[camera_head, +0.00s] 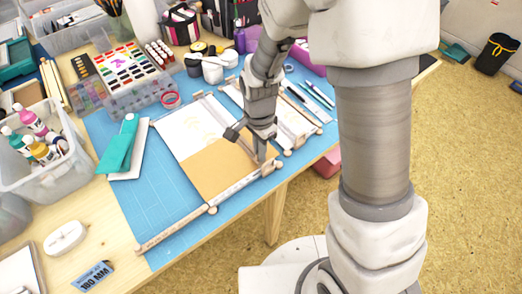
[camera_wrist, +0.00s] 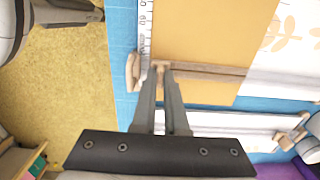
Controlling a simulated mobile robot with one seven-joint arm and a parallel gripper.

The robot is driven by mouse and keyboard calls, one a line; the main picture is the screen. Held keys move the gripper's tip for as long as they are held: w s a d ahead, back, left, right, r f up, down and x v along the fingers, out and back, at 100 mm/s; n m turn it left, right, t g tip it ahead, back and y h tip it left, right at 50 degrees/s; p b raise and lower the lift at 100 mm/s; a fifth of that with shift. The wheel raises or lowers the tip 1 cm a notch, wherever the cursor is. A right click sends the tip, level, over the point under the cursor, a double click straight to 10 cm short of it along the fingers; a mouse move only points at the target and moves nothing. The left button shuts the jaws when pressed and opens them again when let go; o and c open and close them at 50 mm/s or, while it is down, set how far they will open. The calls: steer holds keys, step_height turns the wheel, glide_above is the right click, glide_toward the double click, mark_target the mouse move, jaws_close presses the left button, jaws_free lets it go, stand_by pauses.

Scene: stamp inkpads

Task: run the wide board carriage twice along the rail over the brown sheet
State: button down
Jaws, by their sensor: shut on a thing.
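The wide board carries the brown sheet (camera_head: 213,172), which also shows in the wrist view (camera_wrist: 205,40). A ruler-marked rail (camera_head: 185,226) runs along the board's near edge, and it shows in the wrist view (camera_wrist: 145,25). The wooden carriage (camera_wrist: 215,70) lies as a thin bar across the brown sheet, with an end block (camera_wrist: 132,72) beside the rail. My gripper (camera_head: 259,158) is at the right end of the brown sheet. In the wrist view its fingers (camera_wrist: 163,68) are shut on the carriage near its rail end, hiding the gripped part.
A patterned white sheet (camera_head: 188,128) lies behind the brown one. A narrower board (camera_head: 293,122) stands close to the right. The blue mat (camera_head: 145,195) is bare front left.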

steer(key=w+a+p, duration=0.1)
steer(key=w+a, duration=0.4)
steer(key=w, duration=0.3)
steer(key=w+a+p, duration=0.1)
steer(key=w+a, duration=0.5)
steer(key=w, duration=0.2)
steer(key=w+a+p, duration=0.1)
steer(key=w+a, duration=0.4)
steer(key=w, duration=0.3)
steer(key=shift+w+a, duration=0.2)
steer(key=c, duration=1.2)
jaws_free()
step_height(320, 180, up, 18)
steer(key=p, duration=0.2)
steer(key=shift+f+p, duration=0.25)
steer(key=shift+p, duration=0.05)
